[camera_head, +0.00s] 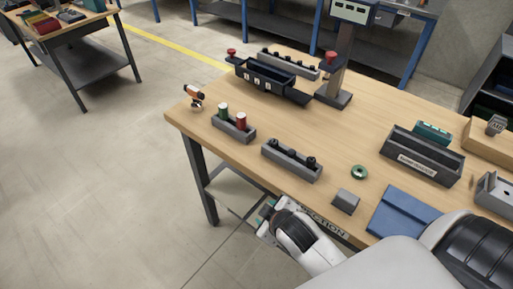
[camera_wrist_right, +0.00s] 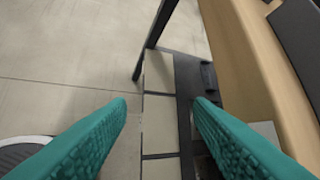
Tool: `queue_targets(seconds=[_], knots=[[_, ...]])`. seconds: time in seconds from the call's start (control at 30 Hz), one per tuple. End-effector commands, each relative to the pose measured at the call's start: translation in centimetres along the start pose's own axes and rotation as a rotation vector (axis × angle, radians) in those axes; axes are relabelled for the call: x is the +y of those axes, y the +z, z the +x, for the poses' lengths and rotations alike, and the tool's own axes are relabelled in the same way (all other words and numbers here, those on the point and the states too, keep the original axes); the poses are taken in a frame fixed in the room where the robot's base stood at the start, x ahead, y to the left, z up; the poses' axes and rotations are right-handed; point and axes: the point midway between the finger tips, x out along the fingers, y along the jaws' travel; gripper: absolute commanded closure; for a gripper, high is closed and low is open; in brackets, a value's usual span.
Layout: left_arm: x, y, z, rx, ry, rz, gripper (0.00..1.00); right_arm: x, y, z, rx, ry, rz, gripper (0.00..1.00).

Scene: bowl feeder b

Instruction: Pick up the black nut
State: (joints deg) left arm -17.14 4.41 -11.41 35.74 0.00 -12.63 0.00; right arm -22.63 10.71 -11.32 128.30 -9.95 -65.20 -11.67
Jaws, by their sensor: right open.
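No piece stands out clearly as the black nut. Several small black pieces (camera_head: 290,152) stand in a grey block (camera_head: 292,168) near the table's front edge, but they are too small to tell if one is a nut. My right gripper (camera_head: 267,212) is low, in front of the table edge, partly hidden by its own wrist. In the right wrist view its two teal fingers (camera_wrist_right: 160,103) are apart with nothing between them; floor and a table leg show beyond. My left gripper is not in view.
Bare wood lies mid-table.

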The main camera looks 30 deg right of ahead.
Motion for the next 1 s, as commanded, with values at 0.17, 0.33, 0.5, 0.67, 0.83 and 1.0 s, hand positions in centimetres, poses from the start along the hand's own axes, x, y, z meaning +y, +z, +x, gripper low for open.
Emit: queue_targets(seconds=[0.17,0.33,0.5,0.67,0.83,1.0], knots=[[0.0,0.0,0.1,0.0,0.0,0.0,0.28,-3.5,6.8,0.1,-0.224,-0.173,-0.243,0.53],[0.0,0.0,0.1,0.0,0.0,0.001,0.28,-6.2,14.0,-0.9,-0.446,-0.384,-0.531,0.53],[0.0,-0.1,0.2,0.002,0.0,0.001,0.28,-7.6,23.6,-5.0,-0.736,-0.742,-0.993,0.53],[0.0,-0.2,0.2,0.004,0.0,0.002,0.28,-4.9,30.8,-10.3,-1.012,-1.214,-1.577,0.53],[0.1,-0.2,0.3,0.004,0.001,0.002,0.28,-0.3,32.4,-12.4,-1.235,-1.724,-2.221,0.53],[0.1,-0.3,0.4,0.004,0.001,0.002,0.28,0.6,29.2,-9.5,0.906,1.325,1.798,0.53]])
